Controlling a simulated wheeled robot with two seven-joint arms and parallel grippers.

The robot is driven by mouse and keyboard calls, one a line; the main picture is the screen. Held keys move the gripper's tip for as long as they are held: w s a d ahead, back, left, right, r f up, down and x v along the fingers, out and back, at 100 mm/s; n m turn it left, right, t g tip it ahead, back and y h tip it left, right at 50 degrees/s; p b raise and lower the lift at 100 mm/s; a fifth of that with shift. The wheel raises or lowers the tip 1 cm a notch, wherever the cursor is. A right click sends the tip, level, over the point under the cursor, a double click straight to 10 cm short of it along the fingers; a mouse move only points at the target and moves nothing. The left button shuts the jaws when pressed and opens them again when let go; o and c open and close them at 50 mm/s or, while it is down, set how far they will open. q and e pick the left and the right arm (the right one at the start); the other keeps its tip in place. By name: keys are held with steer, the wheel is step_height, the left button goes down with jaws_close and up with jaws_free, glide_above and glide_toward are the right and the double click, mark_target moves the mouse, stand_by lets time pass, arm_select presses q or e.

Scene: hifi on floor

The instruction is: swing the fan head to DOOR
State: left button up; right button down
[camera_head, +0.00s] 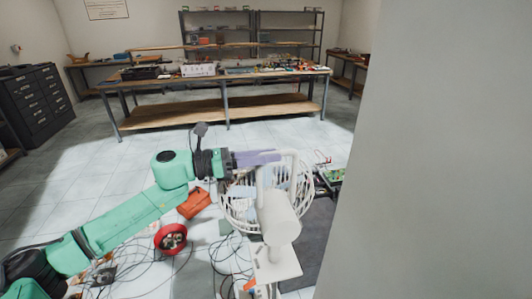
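A white fan (280,216) with a round wire cage stands on the floor right of centre, its back housing toward me. A white upright bar or handle rises at the top of its head. My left gripper (264,158) reaches in from the left, with its pale purple fingers level with the top of the cage and overlapping that upright bar. I cannot tell whether the fingers touch it or how far apart they are. My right gripper is out of view. No door or DOOR label can be made out.
A red bowl (171,239) of small parts, an orange box (194,203) and loose cables lie left of the fan. A circuit board (331,175) lies behind right. A large plain grey surface (440,160) blocks the right side. A workbench (215,80) stands behind.

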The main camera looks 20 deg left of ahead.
arm_select(q)
jaws_close()
stand_by(1.2)
